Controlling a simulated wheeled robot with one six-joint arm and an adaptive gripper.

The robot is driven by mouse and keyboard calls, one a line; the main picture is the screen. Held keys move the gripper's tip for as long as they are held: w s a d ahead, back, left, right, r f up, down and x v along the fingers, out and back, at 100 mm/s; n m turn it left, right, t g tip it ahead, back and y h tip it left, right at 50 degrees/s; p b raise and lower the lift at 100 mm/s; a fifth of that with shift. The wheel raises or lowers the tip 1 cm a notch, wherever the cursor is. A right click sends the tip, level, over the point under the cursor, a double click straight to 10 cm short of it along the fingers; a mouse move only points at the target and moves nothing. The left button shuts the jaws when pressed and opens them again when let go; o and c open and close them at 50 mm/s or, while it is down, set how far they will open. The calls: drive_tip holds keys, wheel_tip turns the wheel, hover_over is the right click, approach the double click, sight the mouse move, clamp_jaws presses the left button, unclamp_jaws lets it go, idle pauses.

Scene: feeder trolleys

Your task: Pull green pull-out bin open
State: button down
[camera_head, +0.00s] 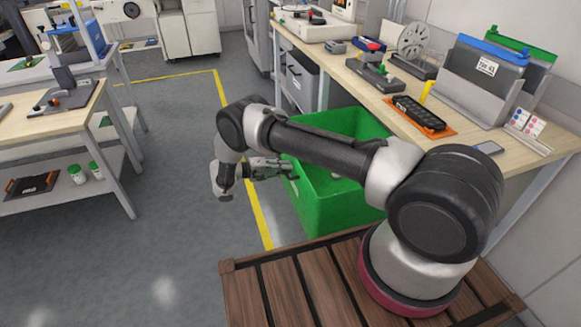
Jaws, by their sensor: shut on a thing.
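The green pull-out bin (337,207) stands out from under the wooden workbench (451,108) on the right, with its open top and inside partly showing. My gripper (291,172) is at the bin's left side wall, near the upper rim, and is shut on the bin there. My arm crosses in front of the bin and hides part of its rim and inside. The exact hold of the fingertips is small and hard to make out.
A grey bin (301,82) sits under the bench farther back. The bench holds an orange tray (425,117), a reel (411,40) and a grey file holder (484,78). Clear floor (179,165) with a yellow line lies left, before another table (56,113).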

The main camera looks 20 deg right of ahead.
drive_tip(key=shift+a, duration=0.15)
drive_tip(key=c, duration=1.5)
unclamp_jaws()
drive_tip(key=v, duration=1.2)
drive_tip(key=shift+w+f, duration=0.1)
